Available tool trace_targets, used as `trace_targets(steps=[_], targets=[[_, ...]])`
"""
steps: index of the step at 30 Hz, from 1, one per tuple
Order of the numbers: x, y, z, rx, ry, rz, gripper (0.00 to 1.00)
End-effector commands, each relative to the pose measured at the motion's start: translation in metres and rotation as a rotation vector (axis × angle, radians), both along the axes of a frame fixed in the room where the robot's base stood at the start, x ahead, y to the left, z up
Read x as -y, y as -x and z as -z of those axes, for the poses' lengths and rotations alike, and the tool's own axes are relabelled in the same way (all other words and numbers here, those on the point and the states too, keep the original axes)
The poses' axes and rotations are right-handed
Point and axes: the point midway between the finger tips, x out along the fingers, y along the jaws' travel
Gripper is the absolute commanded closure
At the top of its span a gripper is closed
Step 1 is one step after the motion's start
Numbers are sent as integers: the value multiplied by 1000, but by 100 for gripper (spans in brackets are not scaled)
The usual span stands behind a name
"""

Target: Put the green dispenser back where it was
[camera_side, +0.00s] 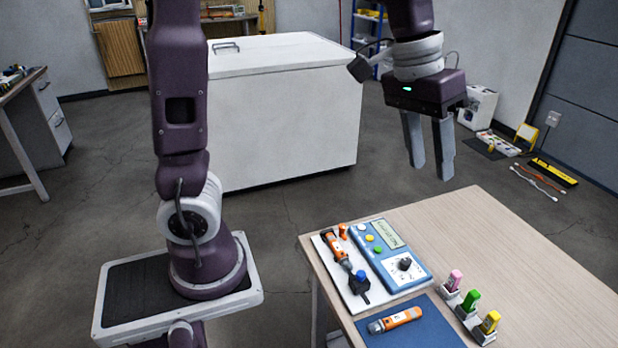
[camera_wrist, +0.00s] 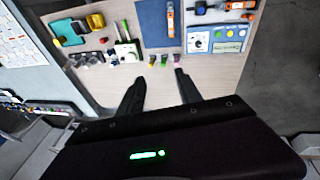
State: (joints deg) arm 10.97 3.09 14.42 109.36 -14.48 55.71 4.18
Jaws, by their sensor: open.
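In the wrist view the green dispenser (camera_wrist: 164,60) is small and lies just beyond the fingertips. My gripper (camera_side: 431,170) is open and empty, pointing down, high above the far part of the table. It also shows in the wrist view (camera_wrist: 158,78), with its fingers apart.
A blue mat (camera_side: 440,331) carries an orange tool (camera_side: 395,320). A white board (camera_side: 347,283) with another orange tool and a blue meter (camera_side: 392,262) lie beside the dispensers. The table's right side (camera_side: 530,250) looks clear in the side view.

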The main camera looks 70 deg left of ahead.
Motion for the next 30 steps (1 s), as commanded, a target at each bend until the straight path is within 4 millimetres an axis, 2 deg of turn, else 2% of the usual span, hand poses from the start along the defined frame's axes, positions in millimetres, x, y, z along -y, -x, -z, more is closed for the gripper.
trace_targets(steps=[1,3,6,9,12,14,30], targets=[[-5,39,-16,52,-6,10,59],[-11,90,-22,116,-43,29,59],[-18,147,-13,194,-115,47,59],[-24,179,2,245,-179,53,59],[-28,193,10,267,-213,54,59],[-28,195,12,269,-219,55,59],[-28,194,12,268,-216,56,59]])
